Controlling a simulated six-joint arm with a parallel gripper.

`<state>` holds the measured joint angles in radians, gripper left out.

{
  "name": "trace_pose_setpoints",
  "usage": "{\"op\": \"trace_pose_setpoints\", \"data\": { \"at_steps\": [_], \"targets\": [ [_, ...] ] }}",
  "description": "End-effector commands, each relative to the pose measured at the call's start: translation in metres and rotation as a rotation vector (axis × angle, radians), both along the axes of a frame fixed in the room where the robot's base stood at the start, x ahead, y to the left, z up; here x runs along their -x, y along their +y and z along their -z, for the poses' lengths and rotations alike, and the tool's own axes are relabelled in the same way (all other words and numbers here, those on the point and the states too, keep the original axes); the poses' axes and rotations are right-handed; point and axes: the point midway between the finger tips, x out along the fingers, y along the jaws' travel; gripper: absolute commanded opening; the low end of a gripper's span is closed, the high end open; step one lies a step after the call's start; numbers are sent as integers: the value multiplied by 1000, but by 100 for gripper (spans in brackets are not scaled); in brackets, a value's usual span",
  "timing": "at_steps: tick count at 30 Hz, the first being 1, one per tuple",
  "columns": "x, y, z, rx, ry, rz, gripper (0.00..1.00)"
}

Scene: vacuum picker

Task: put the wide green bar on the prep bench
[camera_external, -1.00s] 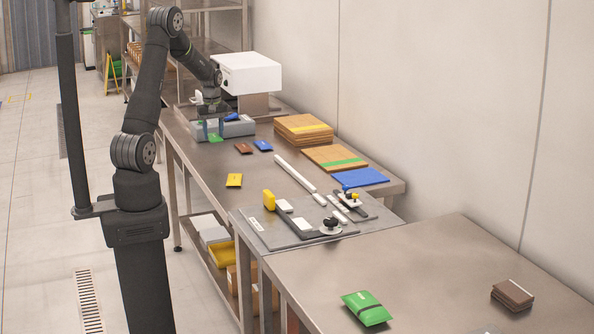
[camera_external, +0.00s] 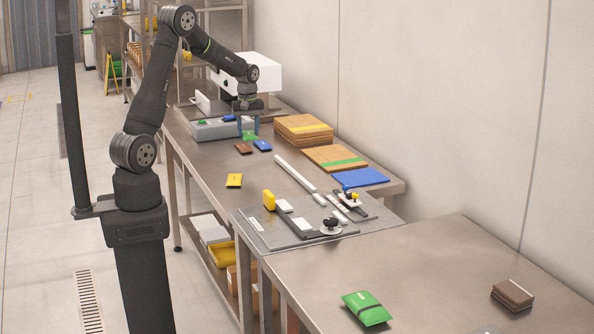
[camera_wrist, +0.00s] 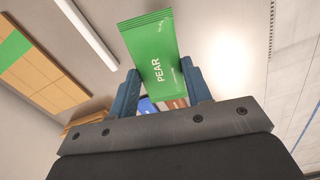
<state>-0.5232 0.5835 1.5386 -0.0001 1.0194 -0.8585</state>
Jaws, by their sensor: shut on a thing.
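My gripper (camera_external: 249,127) is shut on a green bar (camera_external: 250,136) over the long steel bench (camera_external: 205,160), in front of the white machine. In the wrist view the green bar (camera_wrist: 158,60) is a flat packet printed "PEAR", pinched between the blue fingers (camera_wrist: 160,90) and tilted in the picture. The external view shows it just behind the blue and brown packets; its exact height is hard to tell. Nothing in the pictures labels either bench as the prep bench.
A grey tray (camera_external: 215,133) holds small green and blue items to the left. A blue packet (camera_external: 263,145), brown packet (camera_external: 243,148) and yellow packet (camera_external: 234,180) lie on the bench. Wooden boards (camera_external: 304,129) are at right. The nearer bench (camera_external: 430,275) has a green pack (camera_external: 366,308).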

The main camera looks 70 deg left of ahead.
Motion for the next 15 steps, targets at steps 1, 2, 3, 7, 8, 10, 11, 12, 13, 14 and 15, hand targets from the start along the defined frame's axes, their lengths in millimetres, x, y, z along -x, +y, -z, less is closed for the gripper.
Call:
{"op": "trace_pose_setpoints", "data": {
  "at_steps": [1,2,3,7,8,10,11,12,13,14,15],
  "targets": [
    [-16,-19,0,0,0,42,22],
    [-24,-29,0,0,0,62,22],
    [-34,-42,-1,0,-1,91,22],
    [-64,-91,-3,0,0,182,22],
    [-71,-102,-3,0,0,202,22],
    [-85,-130,-4,0,-1,250,22],
    [-90,-142,-4,0,0,272,22],
    [-97,-159,-5,0,0,300,22],
    [-102,-171,-5,0,0,321,22],
    [-106,-184,-5,0,0,341,22],
    [-112,-201,-6,0,0,369,22]
  ]
}}
